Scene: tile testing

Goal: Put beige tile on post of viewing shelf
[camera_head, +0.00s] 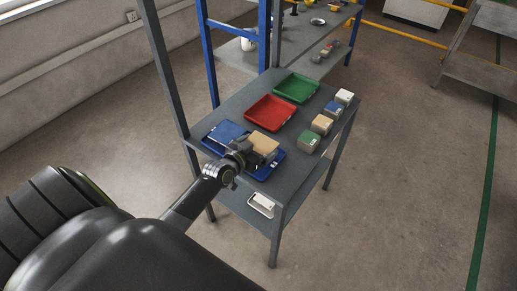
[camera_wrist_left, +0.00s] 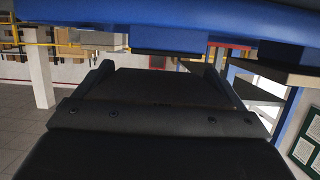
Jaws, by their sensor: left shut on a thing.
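My left gripper (camera_head: 249,153) reaches in over the blue tray (camera_head: 271,169) at the near end of the shelf top. It is shut on the beige tile (camera_head: 264,143), which sits at its tip above the tray. A blue tile (camera_head: 225,132) is just left of the beige one. The gripper partly hides the tray and tiles. In the left wrist view the dark gripper (camera_wrist_left: 160,75) fills the lower middle, with blue surfaces close above it; the grip itself is unclear there. My right gripper is not in view.
A red tray (camera_head: 270,112) and a green tray (camera_head: 296,88) lie farther back. Along the right edge stand blocks with green (camera_head: 309,142), beige (camera_head: 322,124), blue (camera_head: 333,108) and white (camera_head: 345,97) tops. Grey uprights (camera_head: 165,65) rise at the shelf's left.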

